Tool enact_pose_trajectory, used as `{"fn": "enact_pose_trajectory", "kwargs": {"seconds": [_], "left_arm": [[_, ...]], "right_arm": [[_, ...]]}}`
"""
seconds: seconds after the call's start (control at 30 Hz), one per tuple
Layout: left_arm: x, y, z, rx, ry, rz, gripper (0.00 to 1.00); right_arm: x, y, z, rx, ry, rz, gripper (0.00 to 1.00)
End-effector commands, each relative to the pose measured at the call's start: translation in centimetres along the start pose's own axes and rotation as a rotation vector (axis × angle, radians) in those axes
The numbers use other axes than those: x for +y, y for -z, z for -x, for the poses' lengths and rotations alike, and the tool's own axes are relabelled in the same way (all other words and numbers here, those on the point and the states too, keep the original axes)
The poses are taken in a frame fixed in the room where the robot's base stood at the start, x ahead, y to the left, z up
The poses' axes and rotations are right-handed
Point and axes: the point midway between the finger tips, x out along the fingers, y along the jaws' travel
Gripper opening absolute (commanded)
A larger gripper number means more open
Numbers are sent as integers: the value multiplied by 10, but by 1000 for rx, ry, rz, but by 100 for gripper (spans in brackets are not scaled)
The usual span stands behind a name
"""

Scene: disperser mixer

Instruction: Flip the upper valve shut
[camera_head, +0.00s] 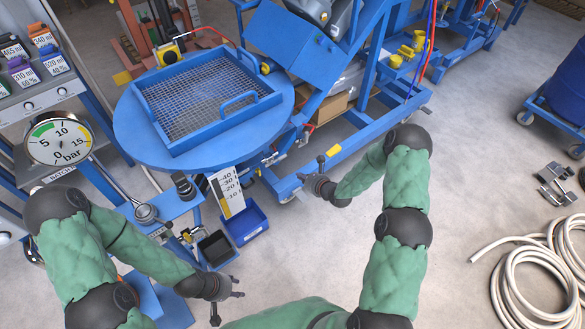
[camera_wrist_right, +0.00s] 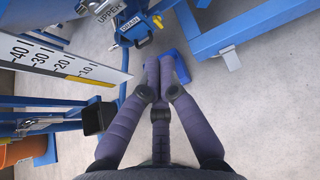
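In the right wrist view, a tag reading UPPER (camera_wrist_right: 109,11) sits at the top edge, above a DRAIN tag (camera_wrist_right: 130,27) on blue pipework. The upper valve's lever is not clearly visible, so I cannot tell its position. In the head view, the pipework area under the round table is small and partly hidden. My right gripper (camera_head: 311,177) is right of the white scale, with its dark fingers spread and empty. Its fingers (camera_wrist_right: 160,75) also show below the tags, apart from them. My left gripper (camera_head: 228,295) is low at the centre-left, with its fingers spread and empty.
A blue round table (camera_head: 130,125) carries a mesh tray (camera_head: 270,101). A white scale (camera_head: 227,192) stands below it, beside a blue bin (camera_head: 262,234) and a black bin (camera_head: 216,247). A pressure gauge (camera_head: 59,142) is at left. A coiled hose (camera_head: 503,290) lies right.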

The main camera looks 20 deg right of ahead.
Motion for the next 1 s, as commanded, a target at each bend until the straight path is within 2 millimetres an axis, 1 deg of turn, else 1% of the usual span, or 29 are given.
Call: {"fn": "enact_pose_trajectory", "kwargs": {"seconds": [0.17, 0.4, 0.6, 0.73, 0.9, 1.0], "left_arm": [[-4, 0, -10, 0, 0, 0, 40], [-9, 1, -26, 0, 0, 0, 40], [-13, 2, -38, 0, 0, 0, 40], [-14, 2, -40, 0, 0, 0, 40], [-16, 2, -43, 0, 0, 0, 40], [-16, 2, -44, 0, 0, 0, 40]], "right_arm": [[1, 2, -25, 0, -1, 2, 0], [1, 3, -68, -1, -1, 3, 0], [1, 3, -99, 0, -1, 2, 0], [0, -18, -91, -3, 1, 2, 0], [0, -32, -85, -2, 1, 2, 0], [0, -36, -83, 0, 0, 1, 0]]}}
